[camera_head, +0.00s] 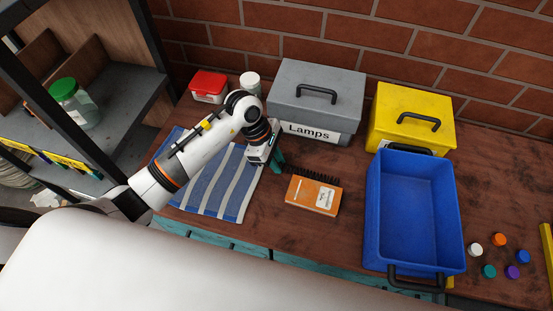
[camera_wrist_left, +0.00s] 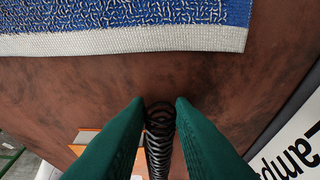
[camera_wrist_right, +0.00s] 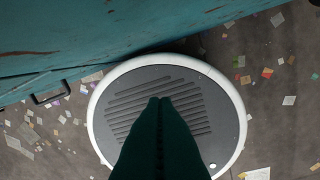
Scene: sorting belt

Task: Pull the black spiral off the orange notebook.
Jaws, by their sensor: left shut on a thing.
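The orange notebook (camera_head: 305,196) lies on the brown table, with a pale label on its cover. The black spiral (camera_head: 314,178) runs along its far edge, and its left end sticks out past the notebook's corner. My left gripper (camera_head: 277,162) is shut on that left end. In the left wrist view the spiral (camera_wrist_left: 160,135) stands between the green fingers (camera_wrist_left: 161,103), with part of the notebook (camera_wrist_left: 84,136) beside it. The fingers hide how much spiral is still in the notebook. My right gripper (camera_wrist_right: 160,101) is shut and empty, away from the table.
A blue striped towel (camera_head: 230,185) lies left of the notebook. A grey Lamps box (camera_head: 315,90), a yellow box (camera_head: 410,115) and an empty blue bin (camera_head: 415,210) stand behind and to the right. Several coloured caps (camera_head: 498,240) lie at the far right.

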